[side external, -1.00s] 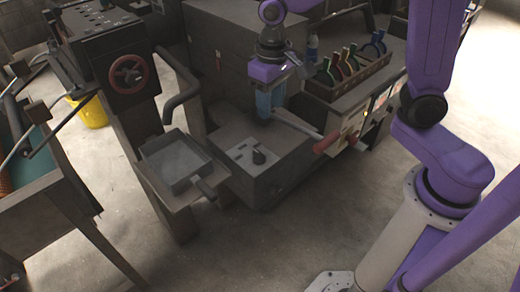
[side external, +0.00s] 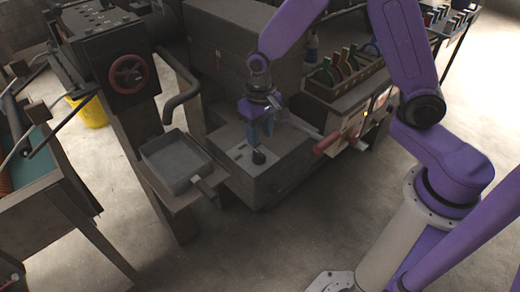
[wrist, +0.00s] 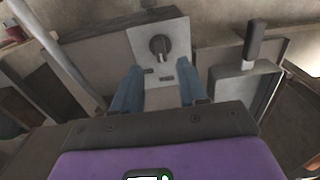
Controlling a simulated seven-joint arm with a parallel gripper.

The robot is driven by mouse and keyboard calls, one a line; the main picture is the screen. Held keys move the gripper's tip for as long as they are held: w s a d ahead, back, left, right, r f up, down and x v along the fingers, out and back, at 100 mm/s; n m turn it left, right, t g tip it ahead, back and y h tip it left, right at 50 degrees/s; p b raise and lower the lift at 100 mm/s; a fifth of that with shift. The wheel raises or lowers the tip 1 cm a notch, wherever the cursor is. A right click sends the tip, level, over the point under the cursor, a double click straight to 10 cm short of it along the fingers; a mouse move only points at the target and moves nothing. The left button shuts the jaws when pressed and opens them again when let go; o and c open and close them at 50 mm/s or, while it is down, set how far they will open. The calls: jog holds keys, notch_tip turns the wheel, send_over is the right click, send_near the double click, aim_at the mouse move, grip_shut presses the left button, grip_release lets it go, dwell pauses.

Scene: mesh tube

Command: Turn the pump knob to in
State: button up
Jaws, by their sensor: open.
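The pump knob (side external: 258,157) is a small dark round knob on a light plate (side external: 238,152) on top of a low grey box. In the wrist view the knob (wrist: 160,44) shows a raised grip bar and sits on its square grey plate (wrist: 176,28), ahead of the fingertips and roughly between them. My gripper (side external: 260,136) is just above and behind the knob in the side view. Its two blue fingers are apart in the wrist view (wrist: 157,80), with nothing between them. I cannot tell whether a finger touches the knob. The markings on the plate are too small to read.
A grey tray with a handle (side external: 178,167) stands left of the box. A rack of coloured tools (side external: 345,80) is at the back right. A red handwheel (side external: 128,74) is at the upper left.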

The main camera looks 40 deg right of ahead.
aim_at(260, 154)
jog(key=shift+f, duration=3.45)
grip_shut()
